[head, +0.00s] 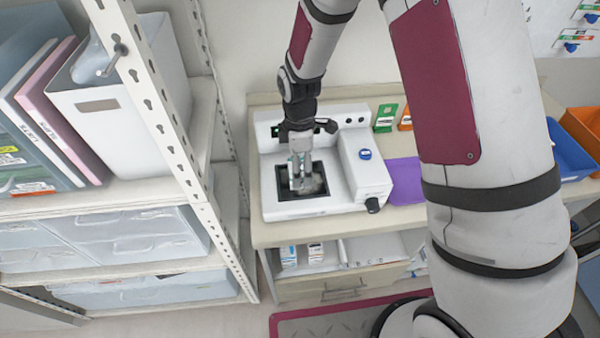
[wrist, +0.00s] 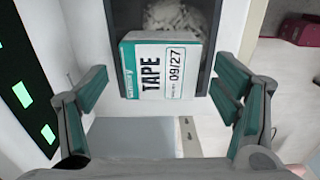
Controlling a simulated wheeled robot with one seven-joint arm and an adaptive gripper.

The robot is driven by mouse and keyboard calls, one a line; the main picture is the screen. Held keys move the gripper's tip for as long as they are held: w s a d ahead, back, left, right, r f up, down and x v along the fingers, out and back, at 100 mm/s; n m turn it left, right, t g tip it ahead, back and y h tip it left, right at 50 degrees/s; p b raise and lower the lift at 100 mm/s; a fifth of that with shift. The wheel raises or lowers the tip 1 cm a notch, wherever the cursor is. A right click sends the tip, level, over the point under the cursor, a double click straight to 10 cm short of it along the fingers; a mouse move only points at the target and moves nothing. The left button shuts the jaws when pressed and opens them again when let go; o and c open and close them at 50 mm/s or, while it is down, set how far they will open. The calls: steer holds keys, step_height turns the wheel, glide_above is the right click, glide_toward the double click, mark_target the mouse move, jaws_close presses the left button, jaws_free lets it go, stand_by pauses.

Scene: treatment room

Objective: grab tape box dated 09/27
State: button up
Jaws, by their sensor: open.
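The tape box (wrist: 160,70) is white with a teal edge and reads "TAPE" and "09/27". It shows at the upper middle of the wrist view, in or at the mouth of a dark-walled recess (wrist: 125,14). My gripper (wrist: 164,88) is open, with one teal-padded finger to each side of the box and clear gaps between. In the head view my gripper (head: 301,172) points down over the dark well of a white machine (head: 283,208) on the counter. There the box cannot be told apart from the fingers.
A metal shelf post (head: 165,120) and shelves with a white bin (head: 125,100) stand left of the machine. The machine's raised right housing (head: 365,178) has a blue knob. A purple item (head: 405,180) and blue (head: 570,150) and orange bins (head: 585,128) lie to the right.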

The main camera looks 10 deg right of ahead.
steer(key=shift+f, duration=1)
steer(key=c, duration=1.3)
steer(key=shift+r, duration=0.15)
